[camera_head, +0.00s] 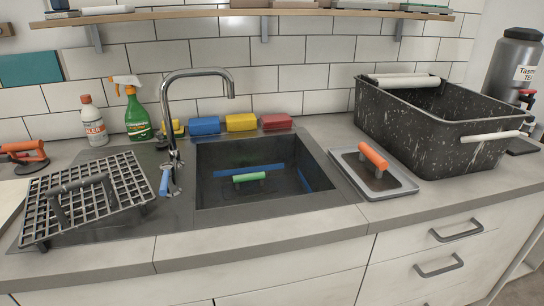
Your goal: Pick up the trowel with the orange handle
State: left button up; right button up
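The trowel with the orange handle (373,156) lies on the counter between the sink and the black tub. Its handle is raised on dark mounts and points up and left. Below it is a flat grey plate with a paler rim (394,191); I cannot tell whether this rim is part of the trowel or a separate tray. A green-handled tool (249,178) lies inside the sink. Another orange-handled tool (24,150) with round dark pads is at the far left edge. Neither of my grippers is in view.
A speckled black tub (444,152) with white grips stands right behind the trowel. The sink (205,185) and tall faucet (168,110) are to its left. A tilted grid rack (95,195) is at left. The counter front (345,222) is clear.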

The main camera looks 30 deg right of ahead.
aim_at(369, 167)
jog(key=u, duration=1.9)
jog(key=k, duration=1.65)
jog(key=z, duration=1.3)
